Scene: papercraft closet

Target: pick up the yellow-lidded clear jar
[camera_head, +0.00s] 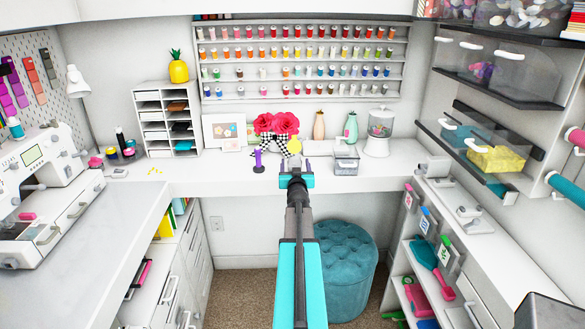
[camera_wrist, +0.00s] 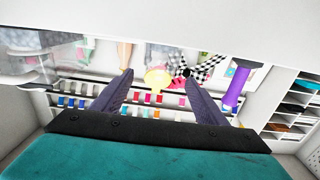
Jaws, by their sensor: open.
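The yellow-lidded clear jar stands on the back desk in front of the red flowers; in the head view only its yellow lid (camera_head: 294,146) shows clearly, above and behind my gripper (camera_head: 294,162). My gripper hides most of its clear body. The wrist view is upside down. There the yellow lid (camera_wrist: 157,80) shows between the two dark fingers of my gripper (camera_wrist: 158,75), with the pale body above it in the picture. The fingers are apart and I see nothing held. How far the jar is from the fingertips I cannot tell.
A purple bottle (camera_head: 258,161) stands left of the jar; it also shows in the wrist view (camera_wrist: 236,85). A checkered bow with red flowers (camera_head: 276,125) is close behind. A clear box (camera_head: 346,160) sits to the right. A teal stool (camera_head: 346,255) is below the desk.

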